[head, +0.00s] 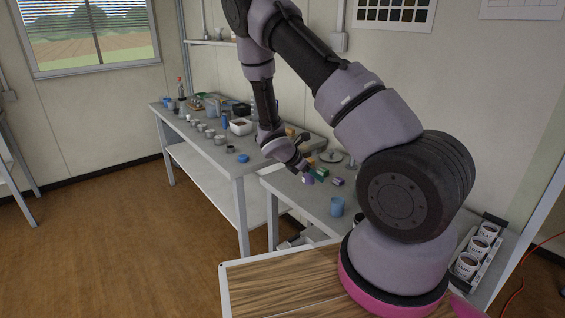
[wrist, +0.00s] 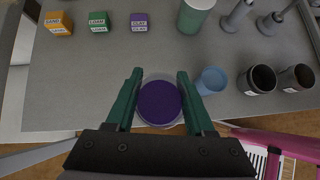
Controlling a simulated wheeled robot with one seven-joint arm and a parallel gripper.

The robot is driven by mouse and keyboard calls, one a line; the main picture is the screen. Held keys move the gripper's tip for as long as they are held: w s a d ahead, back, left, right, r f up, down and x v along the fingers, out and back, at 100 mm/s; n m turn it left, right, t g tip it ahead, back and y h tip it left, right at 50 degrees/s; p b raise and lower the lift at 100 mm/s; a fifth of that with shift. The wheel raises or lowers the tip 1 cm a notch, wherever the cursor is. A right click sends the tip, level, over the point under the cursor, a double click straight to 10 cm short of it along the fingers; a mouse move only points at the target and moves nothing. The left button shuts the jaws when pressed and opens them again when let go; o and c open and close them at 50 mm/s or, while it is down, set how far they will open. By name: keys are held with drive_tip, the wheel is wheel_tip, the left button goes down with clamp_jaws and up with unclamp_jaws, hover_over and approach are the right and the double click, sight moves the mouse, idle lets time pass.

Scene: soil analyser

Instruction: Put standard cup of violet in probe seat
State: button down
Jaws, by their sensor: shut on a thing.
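My gripper (wrist: 160,88) has its two green fingers shut on the sides of a clear-rimmed cup of violet (wrist: 160,104), seen from above with its violet contents filling the opening. In the head view my gripper (head: 305,172) holds the violet cup (head: 308,180) by the near bench's left part, and its exact height above the bench is hard to tell. I cannot make out which thing is the probe seat. Grey posts on round bases (wrist: 236,18) stand at the top right of the wrist view.
A violet CLAY block (wrist: 139,22), green LOAM block (wrist: 98,22) and orange SAND block (wrist: 58,23) line the bench. A blue cup (wrist: 211,81), dark-mouthed cups (wrist: 261,79) and a green cylinder (wrist: 195,15) stand right. White cups (head: 467,264) sit in a rack.

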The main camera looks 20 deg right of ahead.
drive_tip(key=w+a+r+n+t+y, duration=0.2)
drive_tip(key=r+n, duration=0.2)
drive_tip(key=r, duration=0.3)
drive_tip(key=w+a+r+n+t+y, duration=0.2)
drive_tip(key=r+n, duration=0.2)
drive_tip(key=r, duration=0.4)
drive_tip(key=w+a+r+n+t+y, duration=0.2)
drive_tip(key=r+n, duration=0.1)
drive_tip(key=r, duration=0.5)
drive_tip(key=shift+w+a+r+n, duration=0.15)
drive_tip(key=shift+w+a+n, duration=0.05)
drive_tip(key=shift+a+n, duration=0.2)
drive_tip(key=shift+s, duration=0.1)
